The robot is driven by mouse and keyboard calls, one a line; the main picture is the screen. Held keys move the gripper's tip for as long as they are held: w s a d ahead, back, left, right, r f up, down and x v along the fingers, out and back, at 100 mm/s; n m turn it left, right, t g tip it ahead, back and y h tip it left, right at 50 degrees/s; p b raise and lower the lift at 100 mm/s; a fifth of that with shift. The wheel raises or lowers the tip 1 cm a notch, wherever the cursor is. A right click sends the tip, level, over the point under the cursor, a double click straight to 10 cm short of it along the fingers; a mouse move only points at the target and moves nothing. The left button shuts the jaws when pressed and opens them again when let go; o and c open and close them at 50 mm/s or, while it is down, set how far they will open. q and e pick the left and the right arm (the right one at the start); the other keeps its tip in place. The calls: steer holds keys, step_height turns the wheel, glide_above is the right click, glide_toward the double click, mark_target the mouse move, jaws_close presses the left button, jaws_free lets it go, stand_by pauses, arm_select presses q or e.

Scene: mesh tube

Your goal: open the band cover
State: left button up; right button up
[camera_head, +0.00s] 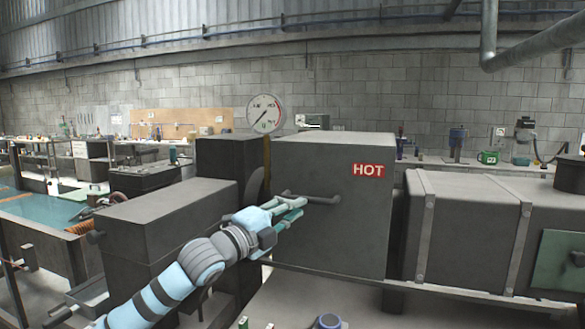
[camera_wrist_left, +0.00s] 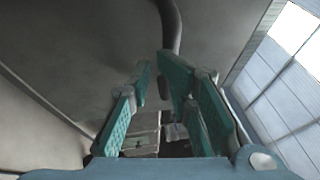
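A large dark grey box-shaped cover (camera_head: 335,235) with a red HOT label (camera_head: 368,170) stands in the middle of the head view. A curved bar handle (camera_head: 325,199) sticks out from its front face. My left gripper (camera_head: 300,206) is at this handle, with its green fingers pointing right. In the left wrist view, the handle (camera_wrist_left: 169,25) comes down from the top to between the finger pads of my left gripper (camera_wrist_left: 158,85). The fingers stand apart, with a gap around the bar's end. Whether a finger touches the bar is hard to tell. My right gripper is not in view.
A round gauge (camera_head: 264,113) stands behind the cover. A long grey housing with straps (camera_head: 465,225) is close on the right, and a lower grey block (camera_head: 165,220) on the left. A pale surface (camera_head: 380,310) lies in front, with a small blue-rimmed object (camera_head: 328,321).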

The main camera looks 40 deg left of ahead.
mark_target(312, 189)
arm_select(q)
steer(key=shift+w+a+r+p, duration=0.15)
steer(key=shift+w+r+p, duration=0.85)
steer(key=shift+w+r, duration=0.15)
steer(key=shift+w+d+f+p, duration=0.2)
steer(key=shift+w+f+p, duration=0.1)
steer(key=shift+w, duration=0.1)
steer(key=shift+s, duration=0.1)
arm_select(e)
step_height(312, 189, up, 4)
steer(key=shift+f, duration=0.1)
